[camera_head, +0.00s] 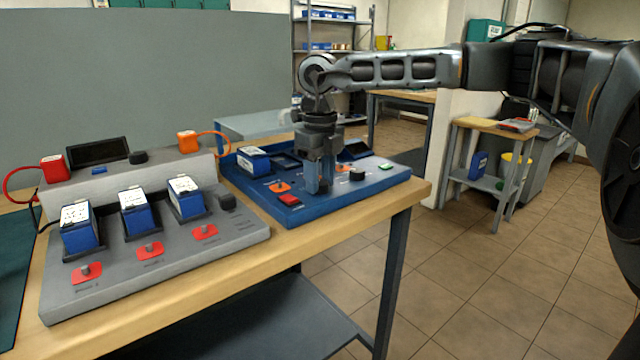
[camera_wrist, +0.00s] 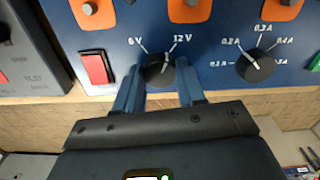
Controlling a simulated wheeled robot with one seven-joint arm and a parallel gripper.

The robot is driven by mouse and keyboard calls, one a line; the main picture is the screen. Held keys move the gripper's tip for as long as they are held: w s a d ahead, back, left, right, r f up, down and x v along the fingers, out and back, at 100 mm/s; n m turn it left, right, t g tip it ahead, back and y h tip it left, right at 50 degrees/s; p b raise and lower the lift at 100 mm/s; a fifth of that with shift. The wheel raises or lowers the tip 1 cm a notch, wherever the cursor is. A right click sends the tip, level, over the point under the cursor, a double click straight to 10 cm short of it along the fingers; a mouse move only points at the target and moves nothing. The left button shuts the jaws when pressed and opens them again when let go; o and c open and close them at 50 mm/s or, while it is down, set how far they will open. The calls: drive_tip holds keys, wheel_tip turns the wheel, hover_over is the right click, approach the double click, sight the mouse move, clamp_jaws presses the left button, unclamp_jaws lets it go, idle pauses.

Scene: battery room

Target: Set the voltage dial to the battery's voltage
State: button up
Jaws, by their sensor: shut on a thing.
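My gripper (camera_head: 320,185) points down over the blue charger panel (camera_head: 315,207). In the wrist view its two fingers (camera_wrist: 158,80) are shut on the black voltage dial (camera_wrist: 157,69), one on each side. The dial has marks for 6 V at left and 12 V at right. Its white pointer line leans right, toward 12 V. In the head view the fingers hide this dial. A blue and white battery (camera_head: 253,160) stands at the back left of the blue panel; its label is too small to read.
Right of the voltage dial is a current dial (camera_wrist: 255,65) with amp marks. A red switch (camera_wrist: 96,68) lies to the left. A green button (camera_head: 386,166) is at the panel's right. A grey station (camera_head: 165,265) with three batteries stands at left on the bench.

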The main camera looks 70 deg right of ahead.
sight(320, 182)
drive_tip(key=shift+m+b, duration=0.35)
drive_tip(key=shift+m, duration=0.55)
drive_tip(key=o, duration=1.1)
drive_tip(key=shift+c, duration=0.2)
drive_tip(key=shift+r, duration=3.95)
